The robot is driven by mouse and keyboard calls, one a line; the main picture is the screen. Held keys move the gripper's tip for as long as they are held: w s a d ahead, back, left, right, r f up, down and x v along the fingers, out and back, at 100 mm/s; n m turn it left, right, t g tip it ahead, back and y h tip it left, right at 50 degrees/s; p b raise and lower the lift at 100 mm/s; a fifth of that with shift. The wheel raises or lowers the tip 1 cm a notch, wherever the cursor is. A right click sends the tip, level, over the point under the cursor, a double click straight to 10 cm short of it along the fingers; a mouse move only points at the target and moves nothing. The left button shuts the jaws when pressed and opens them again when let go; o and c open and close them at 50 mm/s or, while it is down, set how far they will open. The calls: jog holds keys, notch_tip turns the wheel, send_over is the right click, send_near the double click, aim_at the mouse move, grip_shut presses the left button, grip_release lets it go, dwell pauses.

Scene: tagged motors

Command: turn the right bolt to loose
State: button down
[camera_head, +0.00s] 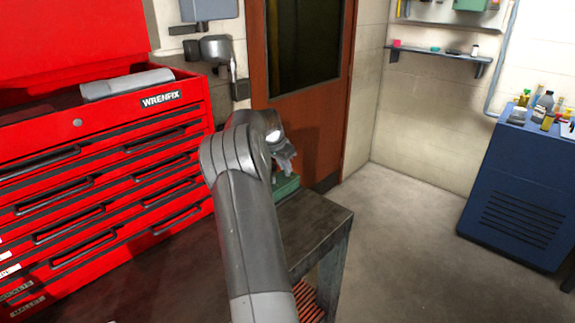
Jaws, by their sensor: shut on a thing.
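A green motor (287,187) sits on the dark workbench (310,226), mostly hidden behind my arm. My gripper (291,172) is at the top of the motor, pointing down. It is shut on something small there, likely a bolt. The held part is too small and too covered to make out, and I cannot tell whether it is the right bolt. No tag on the motor can be read from here.
A red tool chest (105,150) with a grey item (127,84) on top stands at the left. A brown door (300,100) is behind the bench. A blue cabinet (515,190) with several bottles stands at the right. The floor (410,245) between bench and cabinet is clear.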

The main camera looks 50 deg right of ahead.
jog(key=shift+s+d+f+n, duration=0.1)
jog(key=shift+s+d+n, duration=0.05)
jog(key=shift+s+n, duration=0.45)
dwell(0.3)
jog(key=n, duration=0.1)
jog(key=n+t, duration=0.1)
jog(key=n, duration=0.1)
jog(key=shift+s+d+t+y, duration=0.1)
jog(key=shift+d+t+y, duration=0.05)
jog(key=shift+t+y, duration=0.15)
jog(key=shift+s+d+n+t+y, duration=0.1)
jog(key=shift+n+t+y, duration=0.4)
jog(key=shift+n, duration=1.4)
jog(key=c, duration=1.4)
grip_release()
jog(key=shift+w, duration=0.25)
